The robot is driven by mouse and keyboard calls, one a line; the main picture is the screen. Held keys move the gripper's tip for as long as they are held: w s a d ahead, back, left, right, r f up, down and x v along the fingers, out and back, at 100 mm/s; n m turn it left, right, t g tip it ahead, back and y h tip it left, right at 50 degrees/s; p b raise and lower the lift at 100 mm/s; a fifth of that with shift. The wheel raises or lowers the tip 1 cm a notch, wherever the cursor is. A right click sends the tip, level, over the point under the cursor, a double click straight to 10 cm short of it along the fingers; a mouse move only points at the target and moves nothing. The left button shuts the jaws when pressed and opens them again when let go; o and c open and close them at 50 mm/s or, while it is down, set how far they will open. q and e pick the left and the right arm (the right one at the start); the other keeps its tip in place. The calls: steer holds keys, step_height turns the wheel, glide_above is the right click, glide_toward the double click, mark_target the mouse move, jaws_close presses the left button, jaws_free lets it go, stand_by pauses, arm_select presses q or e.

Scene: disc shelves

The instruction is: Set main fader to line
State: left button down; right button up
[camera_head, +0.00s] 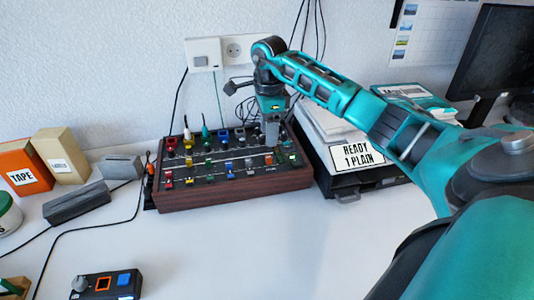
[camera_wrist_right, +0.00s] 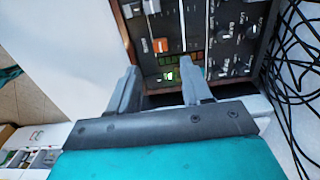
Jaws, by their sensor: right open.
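The mixer console (camera_head: 235,189) stands on the desk near the wall, with a wood-coloured case and several coloured fader caps and knobs. White lines run across its dark panel. My right gripper (camera_head: 271,142) is over its right part, fingers pointing down. In the right wrist view the gripper (camera_wrist_right: 160,84) is open, with nothing between its fingers. An orange cap (camera_wrist_right: 160,45) sits on the panel beyond the fingertips, beside a long pale line. I cannot tell for certain that it is the main fader. A small green-lit spot (camera_wrist_right: 169,76) shows between the fingers. My left gripper is not in view.
A black case with a "READY 1 PLAIN" label (camera_head: 358,156) stands close to the console's right. Cables (camera_wrist_right: 297,75) hang beside it. Left are a grey block (camera_head: 77,203) and a TAPE box (camera_head: 24,169). A small control box (camera_head: 105,285) lies in front. The front-middle desk is clear.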

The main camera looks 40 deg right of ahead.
mark_target(269, 157)
step_height(269, 157, down, 8)
steer(key=shift+r, duration=0.1)
steer(key=shift+c, duration=0.2)
jaws_close()
stand_by(0.4)
steer(key=shift+w, duration=0.1)
